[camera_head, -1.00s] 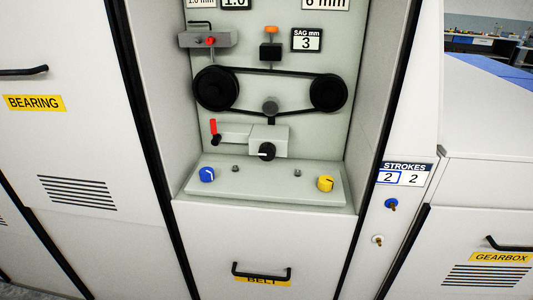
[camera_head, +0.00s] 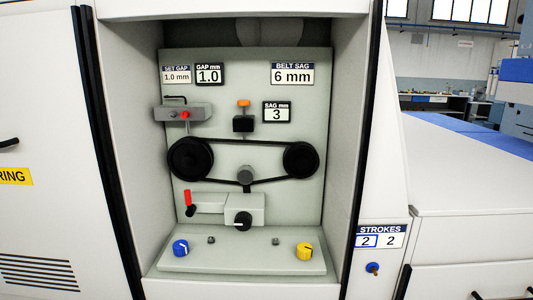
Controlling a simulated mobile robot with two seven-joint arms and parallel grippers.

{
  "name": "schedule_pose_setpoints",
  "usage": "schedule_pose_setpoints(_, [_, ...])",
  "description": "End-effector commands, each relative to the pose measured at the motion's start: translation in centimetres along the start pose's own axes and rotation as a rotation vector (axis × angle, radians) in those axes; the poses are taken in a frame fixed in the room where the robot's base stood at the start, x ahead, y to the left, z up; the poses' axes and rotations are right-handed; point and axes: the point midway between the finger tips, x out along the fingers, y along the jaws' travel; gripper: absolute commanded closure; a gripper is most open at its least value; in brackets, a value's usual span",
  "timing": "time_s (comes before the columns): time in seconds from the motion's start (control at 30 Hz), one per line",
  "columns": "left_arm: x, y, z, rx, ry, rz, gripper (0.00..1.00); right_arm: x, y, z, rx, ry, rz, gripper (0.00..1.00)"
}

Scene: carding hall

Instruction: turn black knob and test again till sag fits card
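The black knob (camera_head: 243,221) sits on a grey block low on the panel, below the belt. The black belt (camera_head: 240,142) loops around the left pulley (camera_head: 190,158) and the right pulley (camera_head: 300,160), with a grey roller (camera_head: 245,175) touching its lower run. The sag display (camera_head: 277,112) reads 3 mm. The belt sag card (camera_head: 292,73) reads 6 mm. An orange-topped plunger on a black block (camera_head: 243,123) stands above the upper run. A red-handled lever (camera_head: 188,200) is left of the knob. Neither gripper is in view.
The set gap card (camera_head: 176,74) and gap display (camera_head: 209,74) both show 1.0. A blue knob (camera_head: 180,248) and a yellow knob (camera_head: 305,251) sit on the lower ledge. Side walls frame the recess. A strokes counter (camera_head: 381,236) reads 2 and 2.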

Motion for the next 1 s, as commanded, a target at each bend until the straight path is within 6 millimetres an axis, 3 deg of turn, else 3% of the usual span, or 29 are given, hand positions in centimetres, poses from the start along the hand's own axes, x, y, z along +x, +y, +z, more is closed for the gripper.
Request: schedule_pose_setpoints(1.0, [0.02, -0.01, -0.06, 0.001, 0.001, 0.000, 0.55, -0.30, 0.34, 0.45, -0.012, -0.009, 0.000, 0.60])
